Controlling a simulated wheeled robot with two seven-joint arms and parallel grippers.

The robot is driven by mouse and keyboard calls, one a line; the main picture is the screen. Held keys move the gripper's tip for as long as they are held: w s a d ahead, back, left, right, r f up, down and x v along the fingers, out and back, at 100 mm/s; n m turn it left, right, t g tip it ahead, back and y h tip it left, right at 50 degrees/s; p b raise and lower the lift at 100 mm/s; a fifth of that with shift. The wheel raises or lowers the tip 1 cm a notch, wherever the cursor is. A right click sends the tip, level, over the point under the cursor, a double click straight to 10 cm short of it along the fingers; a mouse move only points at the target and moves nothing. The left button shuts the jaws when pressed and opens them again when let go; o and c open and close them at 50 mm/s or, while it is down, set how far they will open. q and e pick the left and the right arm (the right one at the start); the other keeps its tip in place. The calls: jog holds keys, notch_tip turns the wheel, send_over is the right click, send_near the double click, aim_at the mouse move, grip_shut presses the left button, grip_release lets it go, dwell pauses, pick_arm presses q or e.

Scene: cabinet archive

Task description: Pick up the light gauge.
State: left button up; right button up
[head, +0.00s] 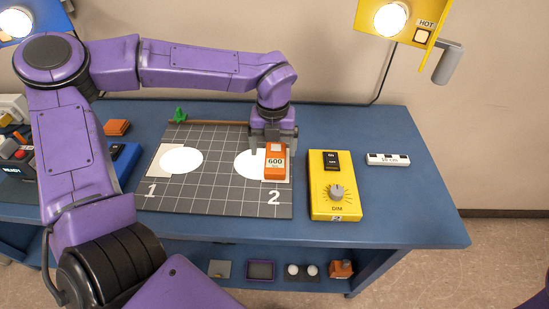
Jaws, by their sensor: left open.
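The light gauge (274,162) is a small orange box with a pale label reading 600. It lies on the dark gridded mat (215,192) in the head view, at the pale patch marked 2, covering part of a white oval. My left gripper (273,146) is over the far end of the gauge, with its grey fingers apart on either side of it. I cannot tell if the fingers touch the gauge. My right gripper is not in view.
A yellow dimmer box (335,185) with a knob stands just right of the mat. A small white device (388,159) lies farther right. A green item (180,115) is at the mat's back left. The blue table (410,215) is clear at the front right.

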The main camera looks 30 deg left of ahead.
aim_at(275, 156)
pick_arm(q)
jog(key=f, duration=0.1)
jog(key=w+f, duration=0.1)
jog(key=f, duration=0.2)
jog(key=shift+w+f, duration=0.25)
jog(key=shift+f, duration=0.15)
jog(key=shift+s+r, duration=0.1)
jog(key=shift+s, duration=0.25)
jog(key=shift+w, duration=0.1)
jog(key=c, duration=1.3)
jog(key=shift+r, duration=0.1)
jog(key=shift+c, duration=0.2)
